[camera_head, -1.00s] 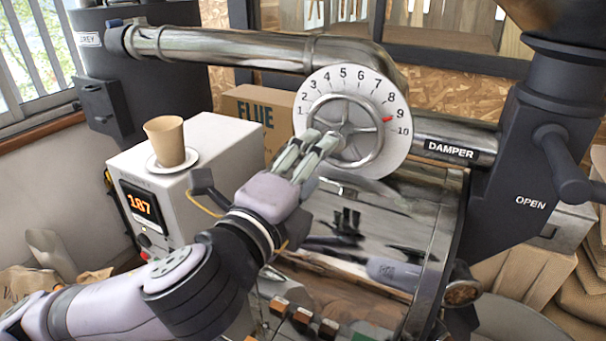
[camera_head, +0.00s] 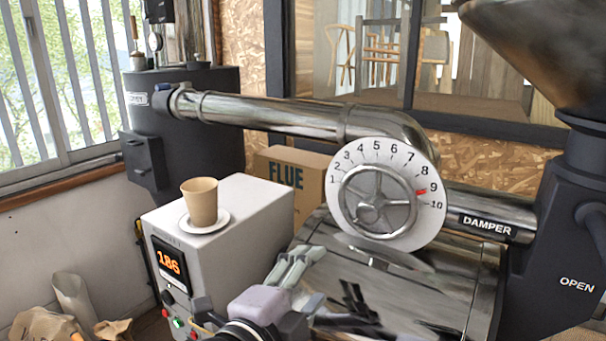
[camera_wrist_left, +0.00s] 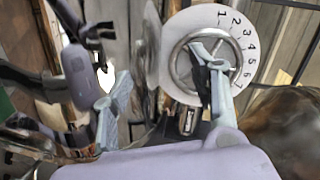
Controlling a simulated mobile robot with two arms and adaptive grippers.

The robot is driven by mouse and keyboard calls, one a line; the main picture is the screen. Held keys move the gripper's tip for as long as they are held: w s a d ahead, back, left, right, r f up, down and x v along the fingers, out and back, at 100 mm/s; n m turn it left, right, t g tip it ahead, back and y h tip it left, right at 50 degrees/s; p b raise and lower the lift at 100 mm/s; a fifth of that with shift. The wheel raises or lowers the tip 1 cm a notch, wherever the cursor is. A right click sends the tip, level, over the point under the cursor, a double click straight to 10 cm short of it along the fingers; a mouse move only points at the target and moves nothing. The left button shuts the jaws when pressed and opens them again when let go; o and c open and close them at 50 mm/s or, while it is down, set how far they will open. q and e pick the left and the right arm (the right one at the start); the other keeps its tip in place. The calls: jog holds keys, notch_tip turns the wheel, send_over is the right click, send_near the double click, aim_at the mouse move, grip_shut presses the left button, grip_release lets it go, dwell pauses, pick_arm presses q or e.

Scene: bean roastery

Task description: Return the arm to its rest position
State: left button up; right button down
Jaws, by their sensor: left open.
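My left gripper (camera_head: 298,262) is low in the head view, with its pale green-grey fingers pointing up toward the damper wheel. It is open and empty, below and left of the wheel, and appears apart from it. In the left wrist view the two fingers (camera_wrist_left: 165,85) are spread wide. The steel damper handwheel (camera_head: 372,203) sits on a white numbered dial (camera_head: 425,230). The dial's red mark is near 9. In the left wrist view the wheel (camera_wrist_left: 180,65) shows partly behind one finger. My right gripper is not seen.
A white control box (camera_head: 225,240) reading 186 carries a tan cup (camera_head: 201,201) on a saucer, left of my gripper. A steel pipe (camera_head: 270,112) runs above. A FLUE carton (camera_head: 305,180) stands behind. The dark hopper body (camera_head: 560,240) is at right.

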pick_arm(q)
jog(key=s+a+f+n+g+y, duration=0.2)
jog(key=a+f+n, duration=0.4)
jog(key=f, duration=0.5)
jog(key=s+a+f+n+g+y, duration=0.25)
jog(key=a+f+n, duration=0.35)
jog(key=f, duration=0.5)
jog(key=s+a+f+n+g+y, duration=0.25)
jog(key=s+a+f, duration=0.25)
jog(key=s+f, duration=0.25)
jog(key=s+a+f+n+g+y, duration=0.1)
jog(key=s+a+f+n+g, duration=0.35)
jog(key=s+f, duration=0.35)
notch_tip(320, 180, down, 28)
jog(key=s+b, duration=0.2)
jog(key=b, duration=0.2)
jog(key=s+a+f+g+b, duration=0.1)
jog(key=s+a+f+b, duration=0.1)
jog(key=s+f, duration=1.4)
notch_tip(320, 180, down, 4)
jog(key=shift+s+a+m+g+b, duration=0.3)
jog(key=shift+s+a+g+b, duration=0.1)
jog(key=shift+a, duration=0.35)
